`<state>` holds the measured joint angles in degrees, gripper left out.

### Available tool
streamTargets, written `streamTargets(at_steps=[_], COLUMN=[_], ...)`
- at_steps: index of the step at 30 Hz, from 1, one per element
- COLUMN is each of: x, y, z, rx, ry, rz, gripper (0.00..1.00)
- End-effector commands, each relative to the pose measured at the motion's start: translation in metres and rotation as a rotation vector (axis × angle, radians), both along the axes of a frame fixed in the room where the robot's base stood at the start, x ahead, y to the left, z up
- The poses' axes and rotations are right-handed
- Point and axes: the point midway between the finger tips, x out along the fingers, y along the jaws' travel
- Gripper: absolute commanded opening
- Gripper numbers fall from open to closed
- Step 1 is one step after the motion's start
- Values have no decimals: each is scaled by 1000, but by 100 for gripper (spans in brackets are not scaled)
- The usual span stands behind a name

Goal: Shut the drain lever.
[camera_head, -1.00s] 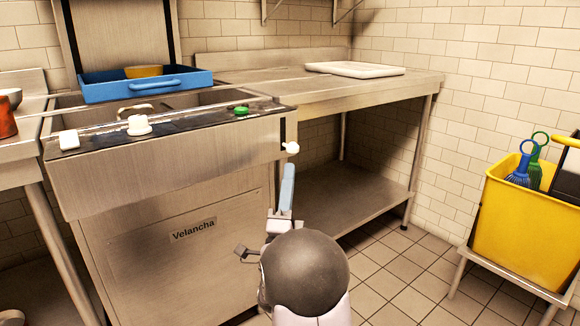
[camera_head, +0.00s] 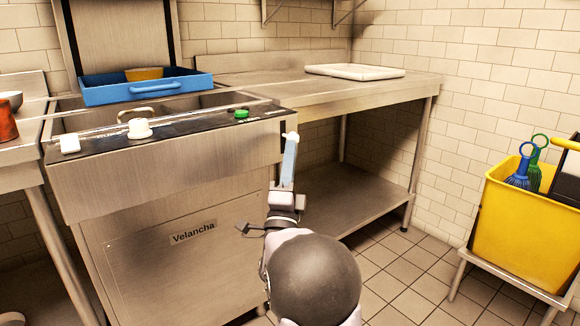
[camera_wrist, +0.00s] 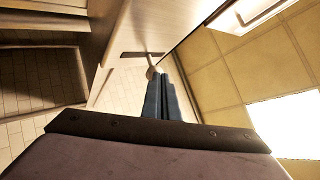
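The drain lever is a pale stick with a round knob (camera_wrist: 152,72) at the slotted plate (camera_wrist: 142,54) on the machine's right side. In the wrist view it shows just past my fingertips, its knob close against them. In the head view my fingers mostly cover it, with a pale bit (camera_head: 291,135) at their tips. My gripper (camera_head: 290,142) points up at the lever from below. Its two blue fingers (camera_wrist: 164,80) lie side by side with no clear gap, so it looks shut. I cannot tell whether the tips touch the knob.
A blue tray (camera_head: 150,88) sits behind. A steel table (camera_head: 330,92) with a low shelf (camera_head: 350,200) stands to the right. A yellow bucket (camera_head: 520,225) stands far right.

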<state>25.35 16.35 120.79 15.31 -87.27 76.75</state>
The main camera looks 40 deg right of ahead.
Motion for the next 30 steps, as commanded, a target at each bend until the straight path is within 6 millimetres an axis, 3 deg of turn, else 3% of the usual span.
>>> streamTargets(at_steps=[1, 3, 7, 20, 30], x=[-1, -1, -1, -2, -17], y=[0, 0, 0, 2, 17], z=[16, 26, 32, 32, 7], rx=[-3, -2, -1, -5, 0], ry=[-6, -5, -2, -6, -1], rz=[0, 0, 1, 1, 2], gripper=[0, 0, 0, 0, 0])
